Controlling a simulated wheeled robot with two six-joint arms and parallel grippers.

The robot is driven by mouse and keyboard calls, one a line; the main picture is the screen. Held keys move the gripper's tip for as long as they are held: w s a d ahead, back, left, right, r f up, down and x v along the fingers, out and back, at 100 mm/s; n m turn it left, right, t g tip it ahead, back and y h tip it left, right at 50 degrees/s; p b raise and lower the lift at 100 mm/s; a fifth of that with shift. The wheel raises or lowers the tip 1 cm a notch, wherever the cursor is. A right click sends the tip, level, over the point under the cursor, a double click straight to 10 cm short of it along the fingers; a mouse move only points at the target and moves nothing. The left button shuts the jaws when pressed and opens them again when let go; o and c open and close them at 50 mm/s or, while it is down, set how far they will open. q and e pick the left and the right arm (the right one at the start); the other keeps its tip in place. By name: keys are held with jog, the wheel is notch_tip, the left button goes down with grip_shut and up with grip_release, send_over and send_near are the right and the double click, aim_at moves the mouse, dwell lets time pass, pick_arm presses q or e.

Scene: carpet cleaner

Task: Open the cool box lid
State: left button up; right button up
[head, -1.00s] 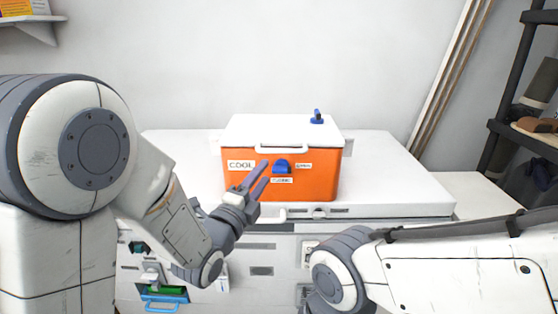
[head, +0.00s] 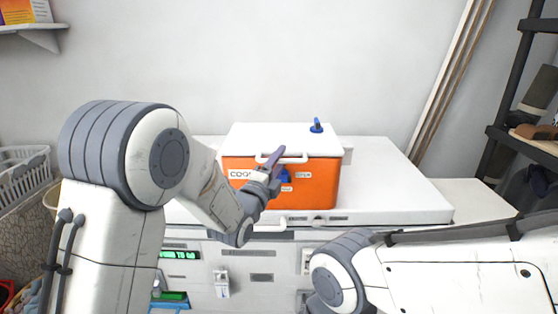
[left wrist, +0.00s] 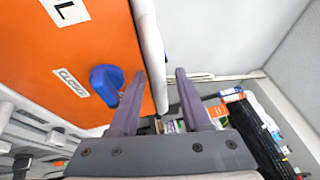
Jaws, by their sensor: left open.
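The orange cool box (head: 315,190) stands on the white counter with its white lid (head: 275,137) shut. A white handle (head: 297,160) runs along the lid's front edge. A blue latch (head: 285,175) is on the box front below it, and it shows in the left wrist view (left wrist: 105,82). My left gripper (head: 279,153) is open and empty, its fingers at the lid's front handle. In the left wrist view the fingers (left wrist: 160,75) are spread, with the white lid edge (left wrist: 151,45) seen between them. Contact cannot be told. My right gripper is out of view.
A blue knob (head: 317,125) sits on the lid's back right. The white counter (head: 400,185) is clear to the right of the box. A basket (head: 25,175) is at far left, and a dark shelf rack (head: 510,130) stands at right.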

pick_arm(q)
grip_shut()
dwell(1.4)
